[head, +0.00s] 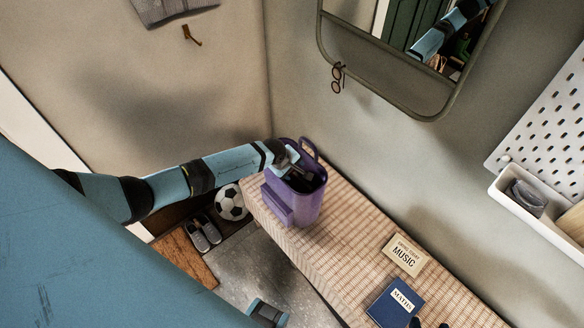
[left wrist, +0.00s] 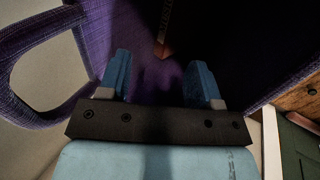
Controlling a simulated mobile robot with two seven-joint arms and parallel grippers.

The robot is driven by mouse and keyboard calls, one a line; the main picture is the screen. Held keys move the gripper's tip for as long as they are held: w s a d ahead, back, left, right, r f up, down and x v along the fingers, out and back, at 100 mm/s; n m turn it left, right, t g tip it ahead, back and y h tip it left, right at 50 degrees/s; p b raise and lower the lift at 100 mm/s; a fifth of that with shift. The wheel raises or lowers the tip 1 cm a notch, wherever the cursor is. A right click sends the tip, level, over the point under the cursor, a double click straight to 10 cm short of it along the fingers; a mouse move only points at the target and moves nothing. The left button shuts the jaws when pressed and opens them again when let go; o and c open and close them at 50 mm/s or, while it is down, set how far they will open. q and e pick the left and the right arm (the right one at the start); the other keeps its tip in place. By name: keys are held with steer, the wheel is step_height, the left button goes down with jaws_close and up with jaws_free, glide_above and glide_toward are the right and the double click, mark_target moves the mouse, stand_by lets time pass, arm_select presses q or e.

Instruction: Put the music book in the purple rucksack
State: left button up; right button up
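The music book (head: 404,254) is cream with dark lettering and lies flat on the bench in the head view. The purple rucksack (head: 305,208) stands upright on the bench's far end, its top open and a loop handle at the back. My left gripper (head: 291,172) is at the rucksack's mouth, pointing down into it. In the left wrist view its blue fingers (left wrist: 160,82) stand apart with nothing between them. The rucksack's inside is mostly in shadow.
A blue maths book (head: 395,303) lies beside the music book on the woven bench (head: 345,240). A football (head: 231,202) and grey shoes (head: 205,234) are below. A mirror and a pegboard shelf (head: 530,208) hang on the wall.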

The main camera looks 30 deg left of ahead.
arm_select(q)
steer(key=shift+s+f, duration=0.1)
steer(key=shift+s, duration=0.05)
steer(key=p+v, duration=0.1)
steer(key=v, duration=1.3)
steer(key=shift+p, duration=0.4)
steer(key=shift+r+p, duration=2.95)
steer(key=shift+p, duration=1.1)
